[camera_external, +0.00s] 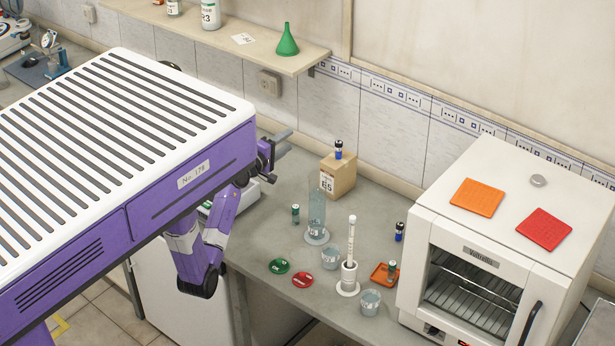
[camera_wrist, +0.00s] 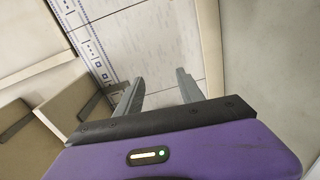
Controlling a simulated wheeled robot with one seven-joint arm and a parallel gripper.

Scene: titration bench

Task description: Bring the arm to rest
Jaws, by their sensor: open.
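My gripper (camera_external: 281,143) is raised over the left part of the grey bench in the external view, beside the tiled wall, with my purple arm bent below my body. In the wrist view my gripper (camera_wrist: 158,88) shows two grey fingers spread apart with nothing between them. The fingers point toward the wall tiles (camera_wrist: 160,35).
The bench (camera_external: 262,240) holds a glass cylinder (camera_external: 316,210), beakers (camera_external: 331,257), a burette-like white tube (camera_external: 350,240), small vials and red and green dishes. A cardboard box (camera_external: 338,178) stands near the wall. A white oven (camera_external: 480,270) is at right. A shelf (camera_external: 250,52) overhangs.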

